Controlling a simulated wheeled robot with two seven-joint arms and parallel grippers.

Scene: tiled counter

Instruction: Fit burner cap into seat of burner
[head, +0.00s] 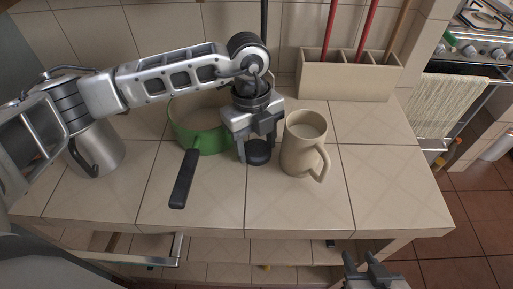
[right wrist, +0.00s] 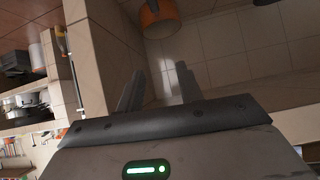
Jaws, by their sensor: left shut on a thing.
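My left gripper (head: 256,150) points down over the tiled counter. It is shut on a small dark round piece that looks like the burner cap (head: 259,154), between the green pan and the mug. The fingers hide part of the cap, and I cannot tell whether it touches the tiles. A stove (head: 485,35) shows at the far top right, partly cut off; I cannot make out an empty burner seat on it. My right gripper (head: 371,262) is below the counter's front edge at the right. In the right wrist view its fingers (right wrist: 159,88) stand apart with nothing between them.
A green pan (head: 181,135) with a black handle is left of the gripper, a beige mug (head: 304,150) close right. A metal jug (head: 103,148) stands at left. A utensil box (head: 345,82) is behind. Tiles are clear at the front right.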

